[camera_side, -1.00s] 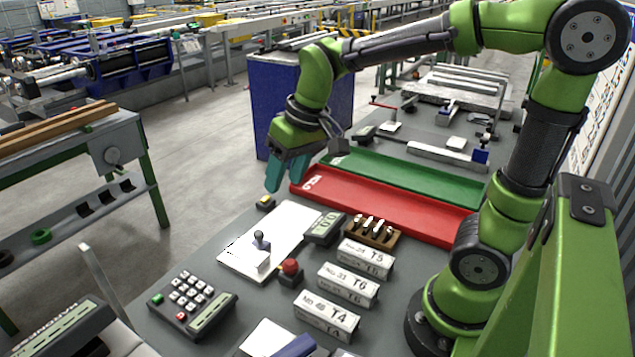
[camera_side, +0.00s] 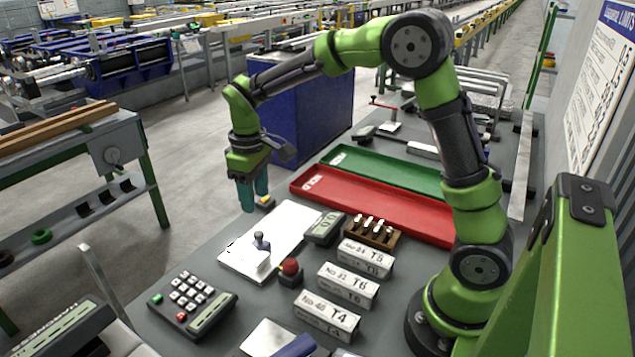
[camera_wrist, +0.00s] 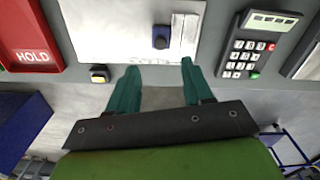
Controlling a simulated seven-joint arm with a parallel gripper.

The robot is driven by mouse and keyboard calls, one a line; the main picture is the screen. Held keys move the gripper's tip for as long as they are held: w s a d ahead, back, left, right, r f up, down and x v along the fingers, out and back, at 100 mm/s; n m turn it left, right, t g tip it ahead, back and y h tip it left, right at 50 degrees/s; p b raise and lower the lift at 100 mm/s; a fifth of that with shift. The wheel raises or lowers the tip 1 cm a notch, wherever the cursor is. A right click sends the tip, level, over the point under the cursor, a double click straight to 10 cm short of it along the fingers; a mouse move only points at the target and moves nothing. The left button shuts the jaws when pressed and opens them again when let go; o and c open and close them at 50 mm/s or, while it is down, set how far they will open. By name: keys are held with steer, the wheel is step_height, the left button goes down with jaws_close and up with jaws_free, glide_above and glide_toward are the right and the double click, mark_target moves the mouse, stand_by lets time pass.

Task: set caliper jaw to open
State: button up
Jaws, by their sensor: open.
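No part is clearly marked as the caliper jaw. A white plate (camera_side: 290,228) with a dark upright knob (camera_side: 261,240) and a small white block lies near the table's left edge. In the wrist view the plate (camera_wrist: 105,30) and the knob (camera_wrist: 161,38) lie ahead of my fingers. A black unit with a display (camera_side: 324,228) stands beside the plate. My gripper (camera_side: 255,196) points down near the plate's far end, beside a small yellow-topped button (camera_side: 266,203). In the wrist view its teal fingers (camera_wrist: 158,82) are apart with nothing between them.
A red tray (camera_side: 380,208) and a green tray (camera_side: 390,172) lie behind the plate. A red button (camera_side: 290,268), a keypad (camera_side: 193,303), labelled white blocks (camera_side: 348,284) and a wooden rack (camera_side: 371,232) stand nearby. The floor is open left of the table.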

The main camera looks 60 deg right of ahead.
mark_target(260, 233)
step_height(260, 233, down, 9)
steer(key=shift+f, duration=0.1)
stand_by(0.3)
jaws_close()
